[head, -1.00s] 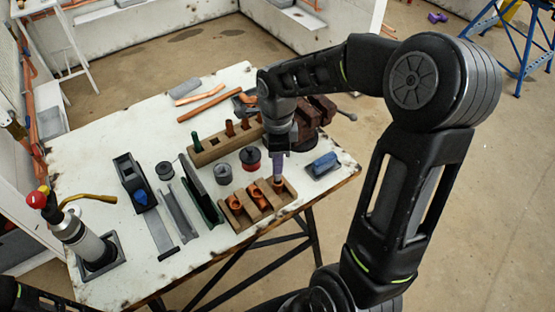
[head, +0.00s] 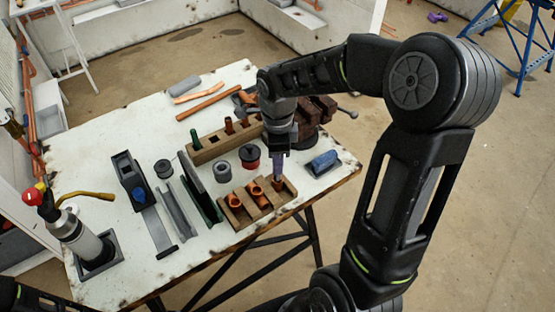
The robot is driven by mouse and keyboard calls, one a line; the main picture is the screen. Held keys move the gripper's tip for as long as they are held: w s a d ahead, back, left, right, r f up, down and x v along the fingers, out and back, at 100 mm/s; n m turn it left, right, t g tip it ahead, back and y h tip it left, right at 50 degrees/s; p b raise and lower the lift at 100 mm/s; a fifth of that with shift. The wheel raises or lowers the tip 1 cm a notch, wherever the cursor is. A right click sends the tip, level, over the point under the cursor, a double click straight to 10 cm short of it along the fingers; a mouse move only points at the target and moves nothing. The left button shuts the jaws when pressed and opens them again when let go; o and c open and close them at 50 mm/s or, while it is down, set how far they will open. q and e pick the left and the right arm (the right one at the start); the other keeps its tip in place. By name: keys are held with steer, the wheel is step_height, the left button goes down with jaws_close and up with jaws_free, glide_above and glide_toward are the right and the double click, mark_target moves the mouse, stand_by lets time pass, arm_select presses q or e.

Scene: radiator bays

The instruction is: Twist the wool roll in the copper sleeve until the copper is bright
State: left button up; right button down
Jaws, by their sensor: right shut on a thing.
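My right gripper (head: 278,149) points straight down over the right end of a wooden block (head: 262,214) near the table's front edge. It is shut on the grey-purple wool roll (head: 277,168), which stands upright below the fingers. The lower end of the roll goes down into the copper sleeve (head: 278,184) in the block's right compartment. Only a little of the sleeve shows, and its inside is hidden, so I cannot tell how bright the copper is. My left gripper is out of view.
Other copper fittings (head: 234,201) sit in the same block. Behind stands a wooden rack (head: 212,149) with copper pieces. A red-and-black tin (head: 250,156) and a grey tin (head: 222,172) are close by. A blue item (head: 324,161) lies right; a torch (head: 83,240) stands left.

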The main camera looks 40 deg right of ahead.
steer(key=shift+f+b, duration=0.7)
steer(key=shift+f, duration=0.05)
